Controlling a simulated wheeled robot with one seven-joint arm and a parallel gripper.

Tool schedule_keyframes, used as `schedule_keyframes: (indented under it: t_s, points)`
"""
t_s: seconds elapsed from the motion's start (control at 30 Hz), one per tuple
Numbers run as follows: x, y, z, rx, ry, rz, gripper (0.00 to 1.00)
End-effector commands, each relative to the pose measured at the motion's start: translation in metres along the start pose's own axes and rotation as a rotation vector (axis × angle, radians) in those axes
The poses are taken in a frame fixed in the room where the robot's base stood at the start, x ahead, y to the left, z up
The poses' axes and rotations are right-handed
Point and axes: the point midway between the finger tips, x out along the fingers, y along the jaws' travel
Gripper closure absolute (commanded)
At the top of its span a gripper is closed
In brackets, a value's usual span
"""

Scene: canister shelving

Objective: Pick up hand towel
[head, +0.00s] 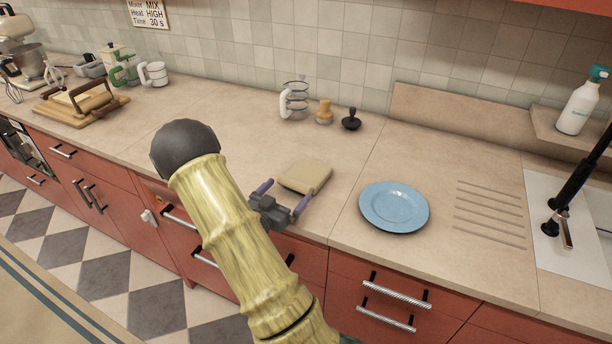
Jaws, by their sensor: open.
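The hand towel (305,176) looks like a folded beige cloth lying flat on the counter, close to the front edge. My gripper (284,196) is at the counter's front edge, just in front of the towel and a little to its lower left in the picture. Its two purple-tipped fingers are spread apart and point toward the towel. I cannot tell whether a fingertip touches the towel. My arm covers part of the drawers and the counter edge to the left.
A blue plate (394,206) lies right of the towel. A glass press with a white handle (294,100), a wooden-topped tool (324,112) and a black tamper (351,119) stand behind it. A soap bottle (584,102) and black faucet (582,180) are at right.

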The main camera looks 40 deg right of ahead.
Motion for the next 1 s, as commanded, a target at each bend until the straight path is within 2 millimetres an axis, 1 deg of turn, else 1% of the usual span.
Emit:
schedule_keyframes:
  t_s: [0.03, 0.1, 0.23, 0.77, 0.83, 0.93, 0.97, 1.0]
  points:
    - [0.009, 0.0, -0.004, 0.0, 0.001, 0.004, 0.0]
    - [0.02, 0.0, -0.004, 0.001, 0.001, 0.003, 0.0]
    - [0.032, -0.001, -0.002, 0.0, 0.0, 0.001, 0.0]
    - [0.034, -0.001, -0.001, 0.0, 0.0, 0.0, 0.0]
    - [0.034, -0.001, -0.002, 0.0, 0.0, 0.0, 0.1]
    - [0.034, -0.001, -0.002, 0.0, 0.001, 0.0, 0.29]
    - [0.034, -0.001, -0.002, 0.0, 0.001, 0.0, 0.34]
    - [0.034, -0.001, -0.002, 0.0, 0.001, 0.0, 0.34]
